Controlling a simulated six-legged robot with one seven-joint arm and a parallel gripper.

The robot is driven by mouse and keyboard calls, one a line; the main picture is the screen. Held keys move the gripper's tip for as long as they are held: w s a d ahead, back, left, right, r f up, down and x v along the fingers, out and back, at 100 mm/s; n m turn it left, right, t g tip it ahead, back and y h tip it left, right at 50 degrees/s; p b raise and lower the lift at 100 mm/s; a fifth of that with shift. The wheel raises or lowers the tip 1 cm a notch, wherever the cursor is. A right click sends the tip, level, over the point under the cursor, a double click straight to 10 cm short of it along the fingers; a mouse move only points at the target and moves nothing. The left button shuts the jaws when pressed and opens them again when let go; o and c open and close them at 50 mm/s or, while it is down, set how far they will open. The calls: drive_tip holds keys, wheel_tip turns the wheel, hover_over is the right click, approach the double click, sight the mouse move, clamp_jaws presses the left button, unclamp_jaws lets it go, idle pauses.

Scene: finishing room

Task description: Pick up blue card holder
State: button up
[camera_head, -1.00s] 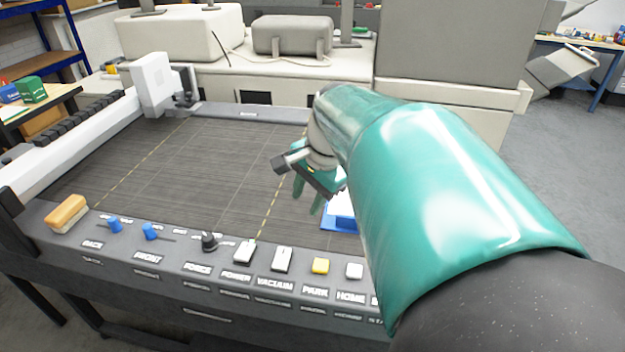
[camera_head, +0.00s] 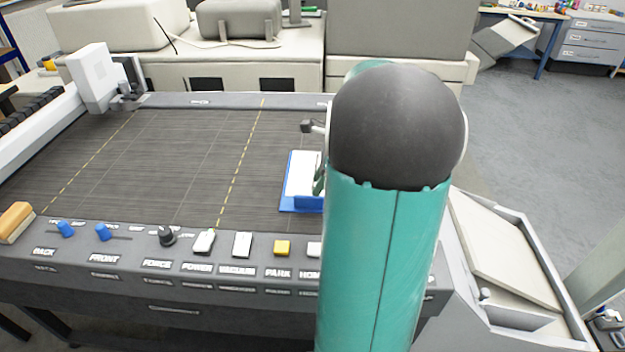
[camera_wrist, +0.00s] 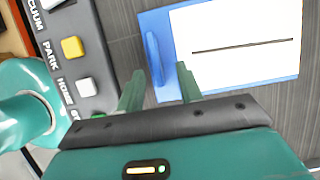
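The blue card holder (camera_head: 300,207) lies on the dark ribbed bed of the machine, just left of my arm in the head view. It carries a white card-like top, and its right part is hidden behind my arm. In the wrist view the blue card holder (camera_wrist: 150,22) fills the upper middle, with a white face marked by a dark line and a raised blue lip at its left end. My gripper (camera_wrist: 160,78) is open, its green fingers apart on either side of the lip. I cannot tell whether either finger touches it.
A dark control panel (camera_head: 130,262) with knobs and buttons runs along the bed's front edge. A yellow button (camera_wrist: 72,47) and white ones are close left of my gripper. A white carriage (camera_head: 93,75) stands at the bed's far left. The bed left of the holder is clear.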

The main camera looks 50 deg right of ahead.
sight(311, 196)
drive_tip(key=shift+w+a+f, duration=0.1)
drive_tip(key=shift+w+f, duration=0.1)
drive_tip(key=shift+f, duration=0.25)
drive_tip(key=shift+s+a+x, duration=0.15)
drive_tip(key=shift+a+x, duration=0.05)
drive_tip(key=shift+x, duration=1.1)
drive_tip(key=shift+s+a+x, duration=0.1)
drive_tip(key=shift+a+x, duration=0.1)
drive_tip(key=shift+x, duration=1.1)
clamp_jaws()
